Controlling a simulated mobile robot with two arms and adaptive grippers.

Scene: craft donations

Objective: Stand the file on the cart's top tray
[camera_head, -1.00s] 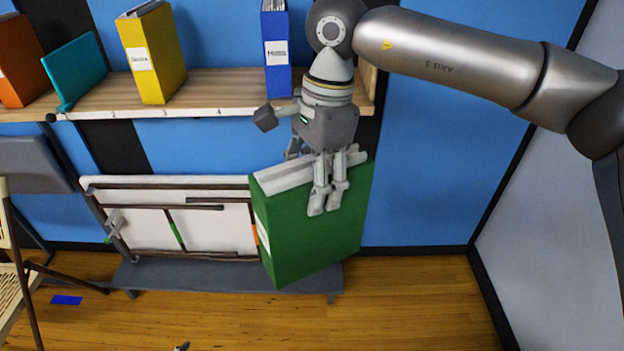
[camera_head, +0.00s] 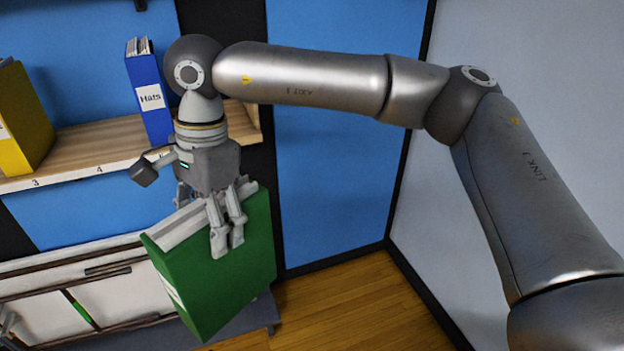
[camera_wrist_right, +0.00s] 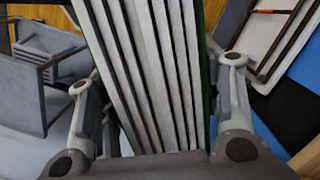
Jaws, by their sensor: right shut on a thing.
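My right gripper (camera_head: 226,242) is shut on the green file (camera_head: 222,278), holding it by its top edge. The file hangs tilted in the air in front of the wall, below shelf height. In the right wrist view the file's white page edges (camera_wrist_right: 155,70) run between the fingers of my right gripper (camera_wrist_right: 160,100). I cannot make out the cart's top tray for certain. A grey framed panel (camera_wrist_right: 25,95) at the left of the right wrist view may or may not be part of it.
A wooden shelf (camera_head: 100,145) holds a blue file (camera_head: 150,115) labelled Hats and a yellow file (camera_head: 22,120). A white-panelled rack (camera_head: 120,298) with a grey base stands low behind the green file. Wooden floor (camera_head: 345,305) is open at right, before the grey wall.

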